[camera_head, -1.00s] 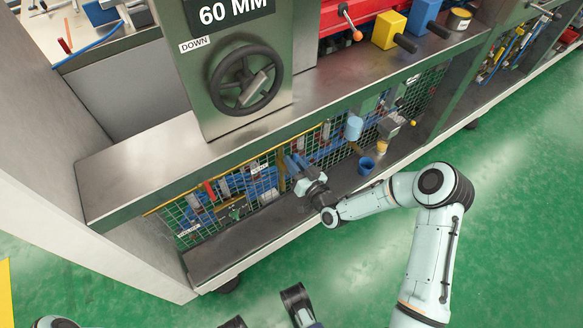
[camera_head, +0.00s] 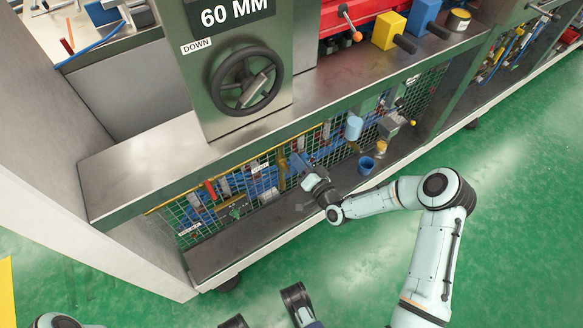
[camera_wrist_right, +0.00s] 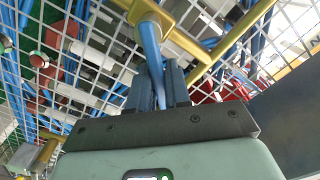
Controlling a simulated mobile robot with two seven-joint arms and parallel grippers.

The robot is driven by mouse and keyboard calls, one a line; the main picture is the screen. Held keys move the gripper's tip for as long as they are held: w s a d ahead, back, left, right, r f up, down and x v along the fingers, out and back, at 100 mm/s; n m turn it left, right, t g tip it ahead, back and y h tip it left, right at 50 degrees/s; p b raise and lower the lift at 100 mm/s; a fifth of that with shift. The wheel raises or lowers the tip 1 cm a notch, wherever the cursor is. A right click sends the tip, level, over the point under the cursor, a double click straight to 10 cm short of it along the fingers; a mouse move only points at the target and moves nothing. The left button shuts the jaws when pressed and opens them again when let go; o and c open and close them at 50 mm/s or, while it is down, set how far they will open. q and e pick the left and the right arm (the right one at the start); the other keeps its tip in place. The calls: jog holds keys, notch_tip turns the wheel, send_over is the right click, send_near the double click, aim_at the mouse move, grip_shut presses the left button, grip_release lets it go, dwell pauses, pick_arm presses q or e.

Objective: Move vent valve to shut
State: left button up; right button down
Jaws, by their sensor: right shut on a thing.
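In the head view my right gripper (camera_head: 299,163) reaches to the green mesh near the yellow pipe (camera_head: 283,172), and hides the valve there. A small white label (camera_head: 260,167) is left of it, too small to read surely. My left gripper is not identifiable in view.
The steel ledge (camera_head: 150,165) overhangs the mesh panel. Below it is a dark lower shelf (camera_head: 235,245) with a blue cup (camera_head: 366,165) right of my gripper. A handwheel (camera_head: 246,80) is above. The green floor in front is clear.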

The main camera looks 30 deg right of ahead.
jog(key=shift+d+f+m, duration=0.2)
jog(key=shift+f+m, duration=0.15)
jog(key=shift+m, duration=0.55)
jog(key=m, duration=0.1)
jog(key=f+m, duration=0.1)
jog(key=m, duration=0.1)
jog(key=shift+d+f+m, duration=0.15)
jog(key=shift+d+m, duration=0.15)
jog(key=shift+d, duration=0.05)
jog(key=shift+f, duration=0.1)
jog(key=f+m, duration=0.1)
jog(key=m, duration=0.1)
jog(key=shift+m+b, duration=0.35)
jog(key=shift+m, duration=0.05)
jog(key=c, duration=1)
grip_release()
jog(key=shift+d, duration=0.1)
